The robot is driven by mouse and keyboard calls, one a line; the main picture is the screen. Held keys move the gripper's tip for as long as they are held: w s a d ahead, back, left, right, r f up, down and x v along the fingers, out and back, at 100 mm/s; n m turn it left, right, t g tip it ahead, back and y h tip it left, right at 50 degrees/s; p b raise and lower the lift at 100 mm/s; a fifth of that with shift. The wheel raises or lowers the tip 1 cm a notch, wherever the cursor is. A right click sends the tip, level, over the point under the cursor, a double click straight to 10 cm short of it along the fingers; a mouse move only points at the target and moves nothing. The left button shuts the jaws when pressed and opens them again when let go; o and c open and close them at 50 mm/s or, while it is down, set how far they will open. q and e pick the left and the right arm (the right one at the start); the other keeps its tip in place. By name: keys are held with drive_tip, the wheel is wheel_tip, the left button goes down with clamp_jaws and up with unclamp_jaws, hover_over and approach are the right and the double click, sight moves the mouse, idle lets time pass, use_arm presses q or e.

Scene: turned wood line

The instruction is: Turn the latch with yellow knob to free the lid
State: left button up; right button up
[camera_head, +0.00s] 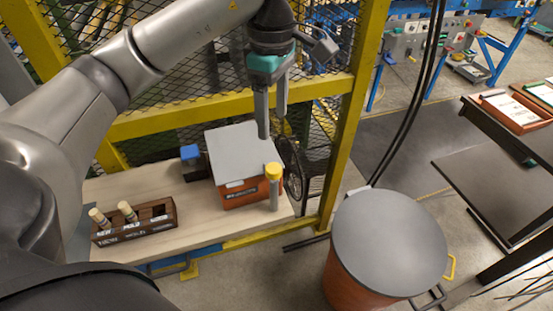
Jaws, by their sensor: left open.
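An orange box (248,193) with a closed grey lid (233,150) stands on the wooden bench. The latch with the yellow knob (273,171) is an upright grey post at the box's front right corner, the knob on top at about lid height. My left gripper (271,125) points down above the box's right part, behind and above the knob in the picture. Its two fingers are apart, with nothing between them. It appears apart from the knob. My right gripper is not in view.
A dark wooden rack (135,226) with two light pegs stands on the bench (205,229) at left. A blue block (190,153) sits left of the box. Yellow-framed mesh fencing (205,110) stands behind. A grey-lidded drum (389,243) stands at right.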

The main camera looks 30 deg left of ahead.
sight(274, 168)
use_arm(q)
wheel_tip(274, 168, down, 12)
drive_tip(key=shift+r, duration=0.15)
drive_tip(key=shift+f+p, duration=0.3)
drive_tip(key=shift+f, duration=0.45)
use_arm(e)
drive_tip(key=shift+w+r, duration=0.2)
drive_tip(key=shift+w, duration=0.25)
use_arm(q)
clamp_jaws()
